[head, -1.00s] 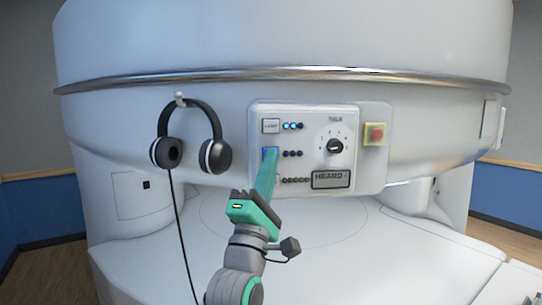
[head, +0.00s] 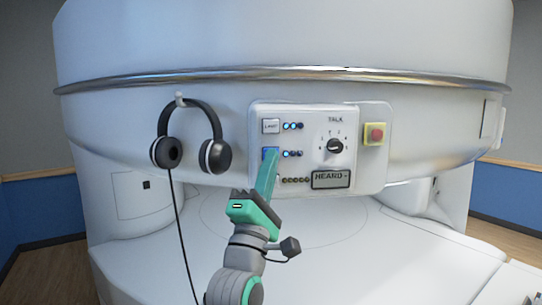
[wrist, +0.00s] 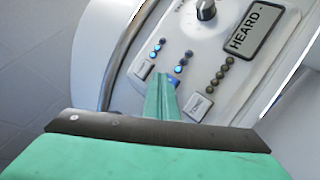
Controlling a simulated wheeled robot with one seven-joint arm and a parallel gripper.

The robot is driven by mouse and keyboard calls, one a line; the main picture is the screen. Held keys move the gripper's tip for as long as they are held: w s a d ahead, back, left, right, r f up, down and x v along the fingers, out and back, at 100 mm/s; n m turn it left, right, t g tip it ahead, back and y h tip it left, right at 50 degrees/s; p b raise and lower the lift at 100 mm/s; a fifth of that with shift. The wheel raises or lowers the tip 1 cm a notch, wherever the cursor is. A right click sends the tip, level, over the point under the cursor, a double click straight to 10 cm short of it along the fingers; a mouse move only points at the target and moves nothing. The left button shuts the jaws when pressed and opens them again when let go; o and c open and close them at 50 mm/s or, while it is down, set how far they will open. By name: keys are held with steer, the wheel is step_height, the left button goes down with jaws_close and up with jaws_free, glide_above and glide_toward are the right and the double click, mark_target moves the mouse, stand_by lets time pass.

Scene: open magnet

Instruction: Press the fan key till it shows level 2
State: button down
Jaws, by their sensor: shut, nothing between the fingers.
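The fan key (head: 267,152) is the blue-looking middle key at the left of the white control panel. Its label is hidden by my gripper (head: 272,158), which is shut and empty. The fingertips are at the key and appear to touch it. In the wrist view the shut fingertips (wrist: 167,80) cover most of the key, with a bit of blue (wrist: 174,78) beside them. In the fan lamp row (head: 292,154) the lamp nearest the key glows blue. The middle lamp looks dimmer blue, and the far one looks dark.
The light key (head: 271,126) is above, with two lamps lit blue. A third key (wrist: 198,106) is below, beside a row of dark lamps. A TALK knob (head: 335,146), a HEARD display (head: 331,179) and a red button (head: 376,134) are right. Headphones (head: 190,140) hang left.

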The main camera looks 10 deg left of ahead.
steer(key=shift+s+d, duration=0.15)
steer(key=shift+s, duration=0.45)
steer(key=shift+h, duration=0.3)
steer(key=shift+s+d, duration=0.2)
steer(key=shift+s, duration=0.6)
steer(key=shift+s+d, duration=0.2)
steer(key=shift+s, duration=0.65)
steer(key=shift+s+d, duration=0.2)
steer(key=shift+s, duration=0.6)
stand_by(0.3)
steer(key=s, duration=0.2)
steer(key=s+d, duration=0.1)
steer(key=shift+s, duration=0.4)
steer(key=shift+w+a, duration=0.1)
